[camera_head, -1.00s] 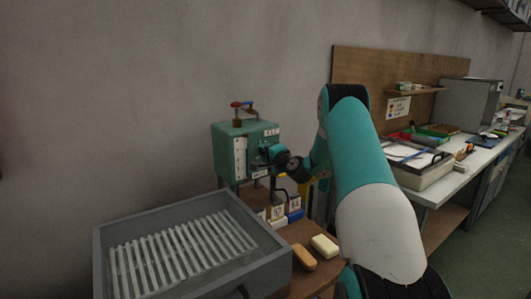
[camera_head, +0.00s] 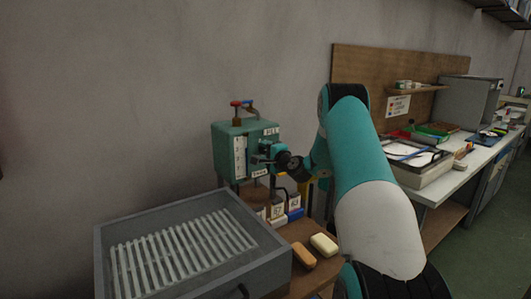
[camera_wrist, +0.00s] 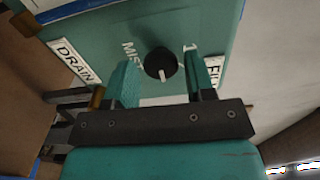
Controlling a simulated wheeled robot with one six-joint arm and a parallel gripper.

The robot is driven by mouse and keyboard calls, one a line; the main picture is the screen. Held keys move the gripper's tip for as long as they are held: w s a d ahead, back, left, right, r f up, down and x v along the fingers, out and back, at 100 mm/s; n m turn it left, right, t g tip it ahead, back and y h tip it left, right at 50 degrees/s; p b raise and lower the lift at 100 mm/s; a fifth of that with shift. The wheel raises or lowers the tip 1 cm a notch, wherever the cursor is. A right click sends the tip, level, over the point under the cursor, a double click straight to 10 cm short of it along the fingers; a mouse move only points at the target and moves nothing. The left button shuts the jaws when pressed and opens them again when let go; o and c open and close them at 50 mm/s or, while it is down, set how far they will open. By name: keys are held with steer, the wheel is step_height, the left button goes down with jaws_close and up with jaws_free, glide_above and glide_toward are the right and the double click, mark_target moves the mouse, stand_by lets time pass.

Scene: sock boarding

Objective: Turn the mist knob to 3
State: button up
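The mist knob (camera_wrist: 160,63) is a round black knob with a white pointer mark, on the face of the teal machine (camera_head: 230,150). In the wrist view the word MIST shows beside it, partly hidden. My gripper (camera_wrist: 160,60) is open, with one finger on each side of the knob and visible gaps to it. In the head view my gripper (camera_head: 268,150) is at the front of the machine and hides the knob.
DRAIN (camera_wrist: 75,62) and FILL (camera_wrist: 213,80) labels flank the knob. A grey slatted tray (camera_head: 105,240) stands at the front left. Two soap-like bars, one tan (camera_head: 303,256) and one cream (camera_head: 323,245), lie on the wooden stand. A cluttered bench (camera_head: 440,188) is at the right.

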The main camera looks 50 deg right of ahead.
steer(key=shift+o, duration=0.5)
steer(key=b+v, duration=0.6)
steer(key=v, duration=1.1)
steer(key=shift+s, duration=0.15)
